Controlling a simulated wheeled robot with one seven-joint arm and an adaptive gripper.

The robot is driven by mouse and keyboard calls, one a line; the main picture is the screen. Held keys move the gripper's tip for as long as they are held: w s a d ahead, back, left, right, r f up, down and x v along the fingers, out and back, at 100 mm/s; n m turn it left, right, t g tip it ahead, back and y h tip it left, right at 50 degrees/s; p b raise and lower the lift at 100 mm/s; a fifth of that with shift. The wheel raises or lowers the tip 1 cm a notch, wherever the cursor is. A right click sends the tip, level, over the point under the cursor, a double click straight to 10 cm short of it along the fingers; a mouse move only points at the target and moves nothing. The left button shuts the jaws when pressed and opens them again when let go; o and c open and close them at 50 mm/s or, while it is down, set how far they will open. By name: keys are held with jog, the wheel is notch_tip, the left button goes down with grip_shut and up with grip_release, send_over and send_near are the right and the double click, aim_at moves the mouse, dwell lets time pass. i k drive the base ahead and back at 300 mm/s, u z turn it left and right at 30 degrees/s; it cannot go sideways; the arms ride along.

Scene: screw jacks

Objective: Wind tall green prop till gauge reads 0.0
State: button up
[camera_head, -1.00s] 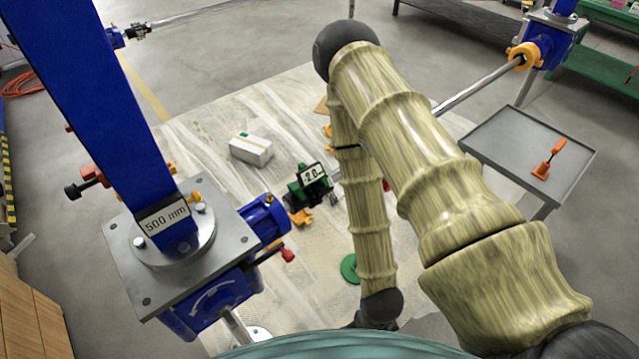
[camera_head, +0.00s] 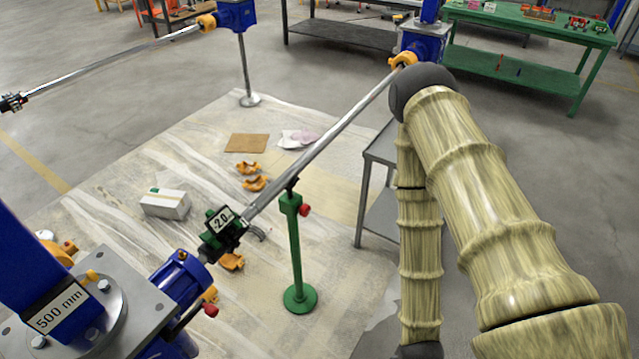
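The tall green prop (camera_head: 294,250) stands upright on a round green foot on the floor sheet, right of centre. It has a red knob (camera_head: 304,210) near its top, and its head is at the underside of the long grey shaft (camera_head: 330,138). The gauge (camera_head: 222,219) sits on a green clamp at the shaft's lower end and appears to read -2.0. My arm, with a wood-like pattern, fills the right side. My gripper is not visible, so its state does not show.
A blue jack with a 500 mm label (camera_head: 62,308) stands at lower left. A white box (camera_head: 165,203), orange clamps (camera_head: 253,176) and a brown board (camera_head: 247,143) lie on the sheet. A grey table (camera_head: 382,150) stands behind my arm. A green bench (camera_head: 520,70) is at the back.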

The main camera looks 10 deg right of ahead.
aim_at(305, 210)
jog(key=z, duration=1.3)
jog(key=i, duration=2.2)
jog(key=u, duration=3)
